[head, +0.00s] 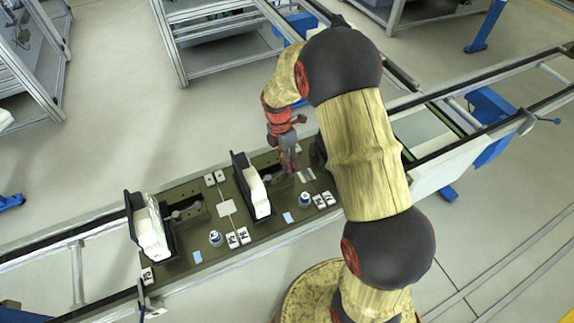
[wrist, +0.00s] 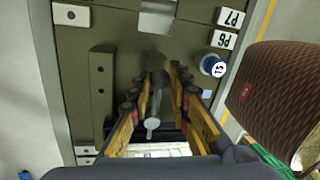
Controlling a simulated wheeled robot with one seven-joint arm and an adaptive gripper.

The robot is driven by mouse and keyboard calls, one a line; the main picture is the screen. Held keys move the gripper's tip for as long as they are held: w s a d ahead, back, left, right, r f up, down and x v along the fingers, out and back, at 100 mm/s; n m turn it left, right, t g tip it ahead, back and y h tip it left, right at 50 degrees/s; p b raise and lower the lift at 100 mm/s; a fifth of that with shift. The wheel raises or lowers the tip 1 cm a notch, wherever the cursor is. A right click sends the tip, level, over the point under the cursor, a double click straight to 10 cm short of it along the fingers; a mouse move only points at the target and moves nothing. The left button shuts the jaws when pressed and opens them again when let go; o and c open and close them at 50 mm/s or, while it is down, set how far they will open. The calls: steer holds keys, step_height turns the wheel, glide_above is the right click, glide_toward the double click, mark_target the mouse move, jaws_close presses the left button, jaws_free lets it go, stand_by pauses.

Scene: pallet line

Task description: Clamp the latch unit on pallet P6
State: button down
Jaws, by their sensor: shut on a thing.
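In the wrist view my gripper (wrist: 158,78) has its fingers closed on a grey lever (wrist: 153,108) with a round end, with one finger on each side of it. The latch unit (wrist: 160,149), black and white, shows at the lower edge of that view, partly hidden by my gripper. The P6 label (wrist: 223,39) lies on the olive pallet plate (wrist: 120,22) to the right.
A P7 label (wrist: 231,17) and a blue-and-white round part (wrist: 213,66) are near the P6 label. Conveyor rails (head: 65,243) run along the line. Open floor (head: 120,130) lies behind.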

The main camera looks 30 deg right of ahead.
steer(key=c, duration=1.6)
jaws_free()
steer(key=shift+c, duration=0.2)
step_height(320, 180, up, 12)
steer(key=w, duration=0.2)
steer(key=shift+w+a, duration=0.15)
steer(key=shift+a, duration=0.1)
steer(key=shift+f, duration=0.15)
